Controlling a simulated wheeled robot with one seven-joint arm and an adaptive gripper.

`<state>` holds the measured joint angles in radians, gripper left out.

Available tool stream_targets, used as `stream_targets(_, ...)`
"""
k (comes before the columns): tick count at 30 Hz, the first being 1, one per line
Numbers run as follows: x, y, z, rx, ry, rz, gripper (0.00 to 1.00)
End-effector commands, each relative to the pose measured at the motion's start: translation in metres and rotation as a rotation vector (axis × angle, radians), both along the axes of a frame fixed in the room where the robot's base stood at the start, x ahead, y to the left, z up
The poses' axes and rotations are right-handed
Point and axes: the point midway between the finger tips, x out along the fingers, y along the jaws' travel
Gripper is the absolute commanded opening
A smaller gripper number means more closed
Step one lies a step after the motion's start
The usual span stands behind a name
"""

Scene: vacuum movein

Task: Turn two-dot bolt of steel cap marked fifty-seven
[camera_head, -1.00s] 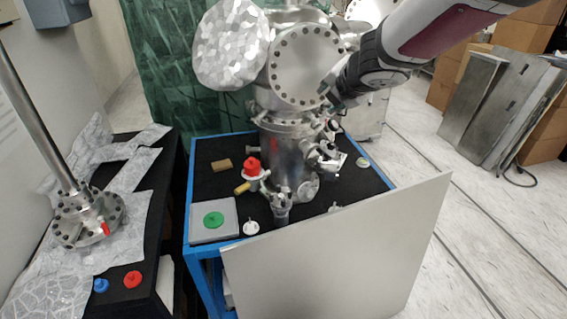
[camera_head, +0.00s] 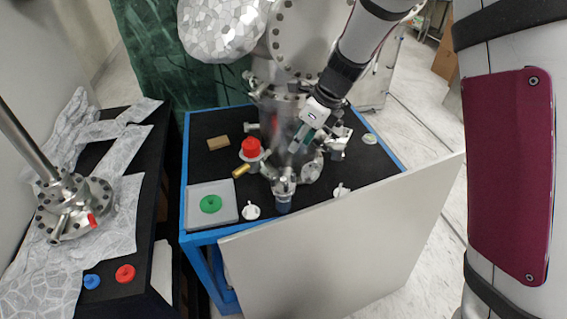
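A steel vacuum chamber (camera_head: 272,112) stands upright on the black-topped cart. A round bolted steel flange (camera_head: 300,38) faces me near the top of the frame, partly cut off and partly behind my arm. I cannot read any number or dots on it, so I cannot tell which part is the cap marked fifty-seven. My gripper (camera_head: 301,140) points down and left in front of the chamber's right side. It is small and blurred, and I cannot tell whether its fingers touch metal or hold anything.
The blue-framed cart (camera_head: 190,160) carries a red knob (camera_head: 251,147), a green disc (camera_head: 210,204) on a grey plate and small white fittings. A pale panel (camera_head: 340,255) leans across its front. The left bench holds a steel flange with a rod (camera_head: 72,205), and red and blue knobs.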

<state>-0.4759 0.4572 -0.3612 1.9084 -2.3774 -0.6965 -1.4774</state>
Motion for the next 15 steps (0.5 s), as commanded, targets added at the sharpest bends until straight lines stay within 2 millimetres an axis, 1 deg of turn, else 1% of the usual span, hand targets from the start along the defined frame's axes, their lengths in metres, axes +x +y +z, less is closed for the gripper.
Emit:
stream_targets(5, 0.004, 0.008, -0.024, 0.0, 0.004, -0.003, 0.32)
stream_targets(15, 0.017, 0.03, -0.085, 0.001, 0.002, -0.005, 0.32)
